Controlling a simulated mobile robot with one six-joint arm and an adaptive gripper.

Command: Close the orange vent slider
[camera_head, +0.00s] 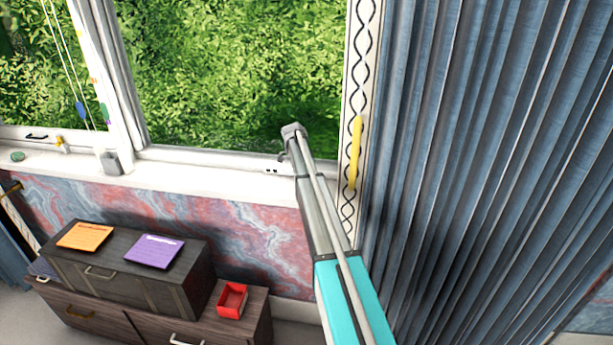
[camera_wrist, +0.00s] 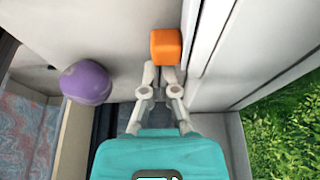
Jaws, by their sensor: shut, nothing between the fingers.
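The orange vent slider (camera_wrist: 165,46) shows in the wrist view as a small rounded block beside the long pale window frame. My gripper (camera_wrist: 159,74) is shut and empty, with its fingertips just below the block in the picture. I cannot tell whether they touch it. In the head view my arm reaches up to the window, and neither the gripper's fingers nor the orange slider can be made out there.
A purple round knob or ball (camera_wrist: 87,82) is left of my gripper. The head view shows a white sill (camera_head: 200,180), a pleated blue curtain (camera_head: 480,150) at right, and a dark cabinet (camera_head: 120,275) with orange and purple notes and a red box (camera_head: 232,299).

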